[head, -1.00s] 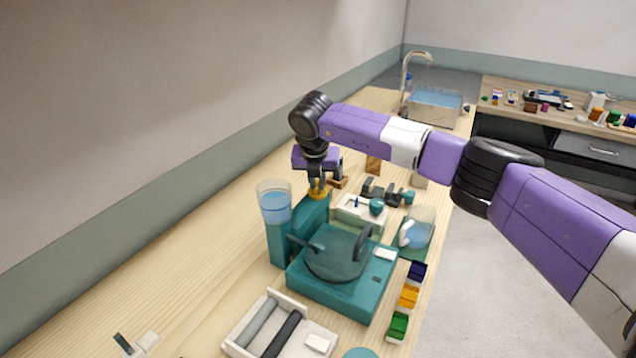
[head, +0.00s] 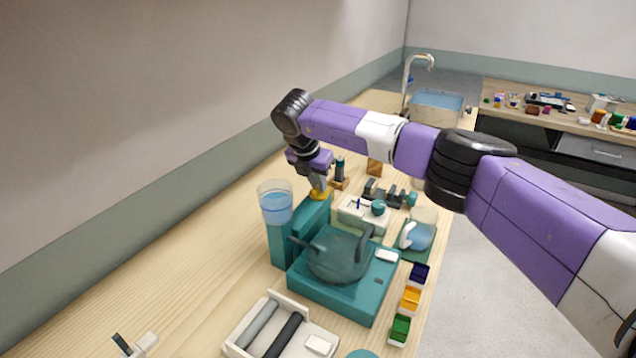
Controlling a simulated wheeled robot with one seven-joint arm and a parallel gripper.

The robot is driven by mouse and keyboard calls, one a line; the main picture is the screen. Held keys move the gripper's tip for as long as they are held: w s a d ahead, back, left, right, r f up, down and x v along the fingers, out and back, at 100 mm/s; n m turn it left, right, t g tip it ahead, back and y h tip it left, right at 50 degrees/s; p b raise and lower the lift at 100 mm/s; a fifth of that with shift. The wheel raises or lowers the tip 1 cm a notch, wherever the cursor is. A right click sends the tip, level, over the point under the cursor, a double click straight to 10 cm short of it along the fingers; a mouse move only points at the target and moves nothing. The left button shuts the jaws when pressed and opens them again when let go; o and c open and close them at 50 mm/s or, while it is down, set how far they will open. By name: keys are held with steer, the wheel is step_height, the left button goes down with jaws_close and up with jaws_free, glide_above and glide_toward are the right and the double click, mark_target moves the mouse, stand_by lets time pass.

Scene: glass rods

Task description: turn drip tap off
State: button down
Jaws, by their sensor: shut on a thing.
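The drip tap (head: 319,194) is a small yellow part at the top of the teal stand (head: 283,245), right of the clear water cup (head: 275,203). My gripper (head: 318,188) comes down on it from above and is shut on it. The fingertips and the tap's exact angle are too small to tell.
A glass jug with water (head: 420,232) stands right of the base. Blue, orange and green boxes (head: 410,299) line the table's right edge. A white tray with rods (head: 322,344) lies in front. A sink (head: 437,104) is at the back.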

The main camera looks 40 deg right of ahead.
steer(key=c, duration=1.4)
jaws_free()
steer(key=shift+c, duration=0.2)
steer(key=shift+r, duration=0.1)
steer(key=w+b+v, duration=0.1)
steer(key=v, duration=0.6)
steer(key=shift+s+r, duration=0.35)
steer(key=shift+s, duration=0.2)
steer(key=shift+a, duration=0.1)
